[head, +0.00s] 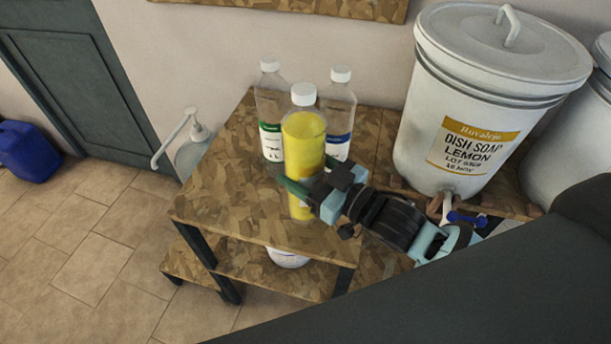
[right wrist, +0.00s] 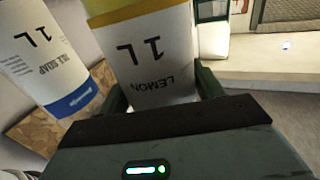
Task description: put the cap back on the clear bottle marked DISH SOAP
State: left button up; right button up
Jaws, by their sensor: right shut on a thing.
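A clear bottle filled with yellow liquid (head: 303,140) stands upright near the front of the wooden stand. My right gripper (head: 298,192) is shut around its lower part. In the right wrist view the held bottle's label (right wrist: 155,50) reads LEMON and 1 L; no DISH SOAP wording shows on it there. A white cap (head: 303,94) sits on top of this bottle; how tight it is cannot be told. Behind stand two clear, empty-looking bottles with white caps, one green-labelled (head: 270,105), one blue-labelled (head: 339,104). My left gripper is not in view.
A large white drum (head: 480,100) labelled DISH SOAP LEMON stands at right with a tap (head: 447,208). A pump bottle (head: 192,150) is beside the stand's left edge. The wooden stand (head: 225,190) is bare at front left. A blue jug (head: 28,150) is on the floor.

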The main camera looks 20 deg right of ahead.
aim_at(305, 178)
jog(key=shift+r, duration=0.25)
jog(key=shift+w+d+f, duration=0.1)
jog(key=shift+w+f, duration=0.1)
jog(key=shift+f, duration=0.7)
jog(key=shift+w+f, duration=0.2)
jog(key=shift+f, duration=0.85)
jog(key=o, duration=1.9)
jog(key=shift+f, duration=0.2)
jog(key=shift+r, duration=0.1)
